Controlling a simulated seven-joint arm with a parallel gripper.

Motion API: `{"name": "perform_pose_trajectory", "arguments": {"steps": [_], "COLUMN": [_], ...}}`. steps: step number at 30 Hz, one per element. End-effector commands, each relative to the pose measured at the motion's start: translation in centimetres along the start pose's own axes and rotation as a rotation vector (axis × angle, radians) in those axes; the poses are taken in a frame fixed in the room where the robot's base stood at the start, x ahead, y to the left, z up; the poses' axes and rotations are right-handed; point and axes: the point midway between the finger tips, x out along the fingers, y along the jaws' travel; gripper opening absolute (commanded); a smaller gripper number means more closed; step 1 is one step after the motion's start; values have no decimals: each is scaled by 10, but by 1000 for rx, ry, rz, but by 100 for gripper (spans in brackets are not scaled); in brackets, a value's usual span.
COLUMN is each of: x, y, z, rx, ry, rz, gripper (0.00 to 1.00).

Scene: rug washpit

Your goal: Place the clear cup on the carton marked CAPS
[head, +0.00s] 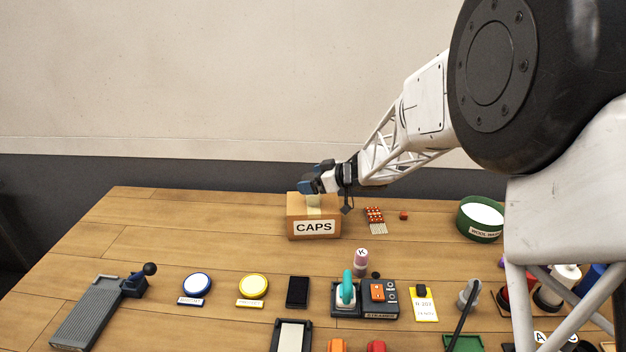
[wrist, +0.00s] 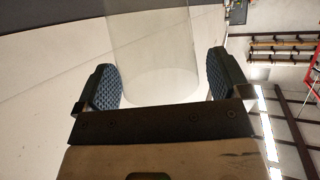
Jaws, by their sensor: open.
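The carton marked CAPS (head: 299,228) stands upright near the back middle of the table in the head view. My gripper (head: 311,181) is just above the carton's top. In the wrist view my gripper (wrist: 163,85) is open, with one blue textured finger pad on each side of the clear cup (wrist: 152,50). The cup shows gaps to at least the right pad. In the head view the cup is hard to make out; a pale patch shows at the carton's top under the fingers. Whether the cup's base rests on the carton is hidden.
Right of the carton are an orange-red blister-like pack (head: 374,215), a small red block (head: 404,215) and a green round tub (head: 468,232). The table left of the carton is clear.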

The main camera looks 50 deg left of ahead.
Motion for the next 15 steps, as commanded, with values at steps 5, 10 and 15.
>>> {"name": "perform_pose_trajectory", "arguments": {"steps": [5, 10, 15], "x": [-1, -13, -34], "y": [0, 0, 1], "z": [-3, -3, -3], "rx": [-1, 0, 1], "ry": [0, 0, 0], "rz": [0, 1, 2], "gripper": [95, 95, 95]}}
